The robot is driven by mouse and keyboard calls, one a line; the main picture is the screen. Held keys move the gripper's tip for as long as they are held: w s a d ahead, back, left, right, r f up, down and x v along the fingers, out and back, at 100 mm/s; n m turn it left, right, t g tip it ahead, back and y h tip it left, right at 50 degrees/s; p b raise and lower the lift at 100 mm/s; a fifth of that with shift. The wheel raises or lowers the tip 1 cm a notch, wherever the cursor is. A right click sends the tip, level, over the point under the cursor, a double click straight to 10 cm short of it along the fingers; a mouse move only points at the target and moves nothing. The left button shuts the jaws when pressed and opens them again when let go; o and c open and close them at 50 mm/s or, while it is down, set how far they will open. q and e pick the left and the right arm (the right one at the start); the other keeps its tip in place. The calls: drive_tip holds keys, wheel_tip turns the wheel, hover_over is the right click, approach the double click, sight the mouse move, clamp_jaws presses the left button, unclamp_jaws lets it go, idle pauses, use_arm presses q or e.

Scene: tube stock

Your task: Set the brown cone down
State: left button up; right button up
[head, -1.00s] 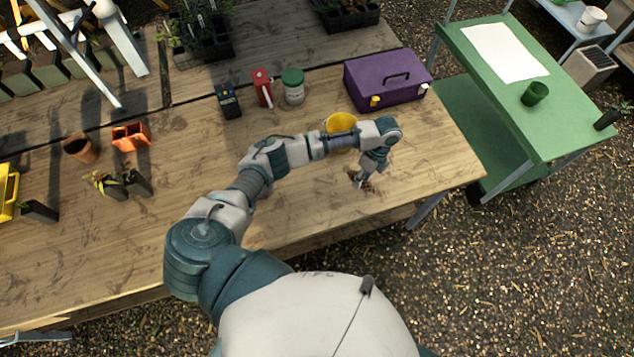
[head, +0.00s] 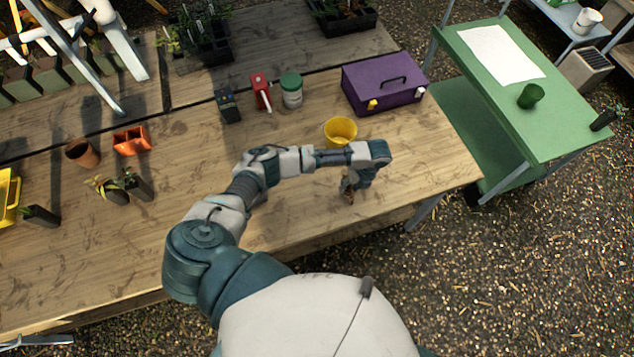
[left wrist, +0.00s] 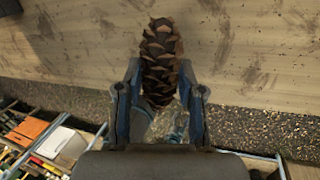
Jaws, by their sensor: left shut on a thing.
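The brown cone (left wrist: 161,58) is a scaly pine cone. In the left wrist view it sits between the two blue fingers of my left gripper (left wrist: 160,95), which is shut on it. In the head view my left gripper (head: 347,188) is over the front right part of the wooden table (head: 290,210), with only a small brown bit of the cone showing beneath it. I cannot tell whether the cone touches the table top. My right gripper is not in view.
A yellow pot (head: 340,130) stands just behind my arm. A purple toolbox (head: 385,85), a green-lidded jar (head: 291,92) and a red bottle (head: 261,91) stand farther back. A green cart (head: 560,110) is at the right. The table's front area around the gripper is clear.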

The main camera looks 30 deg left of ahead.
use_arm(q)
drive_tip(key=p, duration=0.2)
approach(314, 187)
drive_tip(key=f, duration=0.1)
drive_tip(key=s+d+f, duration=0.1)
drive_tip(key=shift+f, duration=0.3)
drive_tip(key=shift+s+a, duration=0.2)
drive_tip(key=shift+a, duration=0.9)
wheel_tip(314, 187, down, 2)
drive_tip(key=shift+f+p, duration=0.25)
drive_tip(key=shift+p, duration=0.35)
drive_tip(key=shift+f, duration=0.45)
drive_tip(key=shift+f, duration=0.1)
drive_tip(key=o, duration=1.1)
